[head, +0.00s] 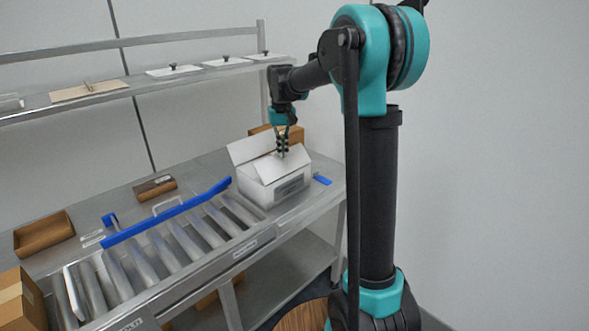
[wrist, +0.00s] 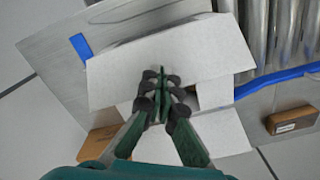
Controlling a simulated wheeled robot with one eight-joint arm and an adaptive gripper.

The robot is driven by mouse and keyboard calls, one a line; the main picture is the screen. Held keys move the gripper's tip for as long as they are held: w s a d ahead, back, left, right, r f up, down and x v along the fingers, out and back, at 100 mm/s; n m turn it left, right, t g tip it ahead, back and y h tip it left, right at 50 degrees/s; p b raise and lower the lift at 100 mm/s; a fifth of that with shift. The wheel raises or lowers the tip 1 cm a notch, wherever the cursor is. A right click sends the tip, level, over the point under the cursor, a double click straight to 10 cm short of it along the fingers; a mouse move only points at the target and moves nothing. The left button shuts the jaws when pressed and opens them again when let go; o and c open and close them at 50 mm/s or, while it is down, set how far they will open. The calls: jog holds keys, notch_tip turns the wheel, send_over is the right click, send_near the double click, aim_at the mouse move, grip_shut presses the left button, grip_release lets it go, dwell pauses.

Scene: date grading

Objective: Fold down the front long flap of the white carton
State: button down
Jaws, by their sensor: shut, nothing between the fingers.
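The white carton (head: 255,191) stands on the steel table, with a grey label on its front side. Its back long flap (head: 249,147) stands up and leans outward; it also shows low in the wrist view (wrist: 205,136). The front long flap (wrist: 170,55) is a broad white panel across the upper wrist view. It lies over the front part of the opening; whether it is fully flat is unclear. A small dark gap (wrist: 188,97) shows beside the fingers. My gripper (head: 282,153) is shut and empty, pointing down over the carton, fingertips (wrist: 161,76) at the front flap's inner edge. Contact is unclear.
A roller conveyor (head: 180,238) with a blue rail (head: 170,212) lies left of the carton. A blue piece (head: 321,179) lies to its right. A brown box (head: 296,132) stands behind it. A shelf (head: 130,84) runs above the table's back.

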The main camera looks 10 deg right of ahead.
aim_at(280, 160)
jog(key=shift+w+a, duration=0.4)
jog(key=shift+w, duration=0.15)
jog(key=shift+f, duration=0.1)
jog(key=shift+f, duration=2.4)
jog(key=shift+r, duration=5.5)
